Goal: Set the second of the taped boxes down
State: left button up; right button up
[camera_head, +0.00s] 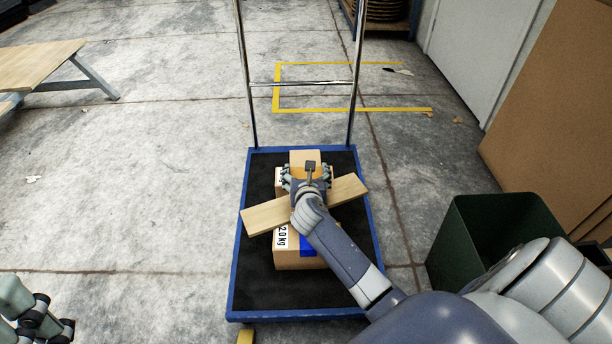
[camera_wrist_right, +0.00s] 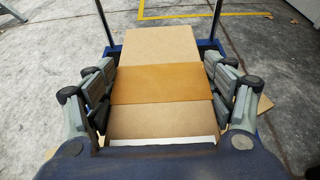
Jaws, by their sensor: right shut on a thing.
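A cardboard box (camera_head: 304,156) is in my right gripper (camera_head: 307,176), above the blue-rimmed platform trolley (camera_head: 374,230). In the right wrist view the box (camera_wrist_right: 160,45) has a brown tape band (camera_wrist_right: 160,84) across it. The fingers of the right gripper (camera_wrist_right: 160,100) stand on both sides of it, shut on it. Below it in the head view is another box (camera_head: 290,261) with a "20kg" label and blue tape, on the trolley's black deck. I cannot tell whether the held box touches anything beneath. My left gripper (camera_head: 45,322) is partly seen at the bottom left corner.
A wooden plank (camera_head: 265,216) lies slantwise across the trolley, partly hidden by my right arm. The trolley's metal handle (camera_head: 303,84) rises at the far end. A dark green bin (camera_head: 470,240) stands to the right, a wooden bench (camera_head: 38,64) far left. Floor left of the trolley is clear.

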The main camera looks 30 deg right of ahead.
jog(key=shift+r, duration=0.2)
jog(key=shift+f, duration=0.15)
jog(key=o, duration=1.9)
jog(key=shift+o, duration=0.2)
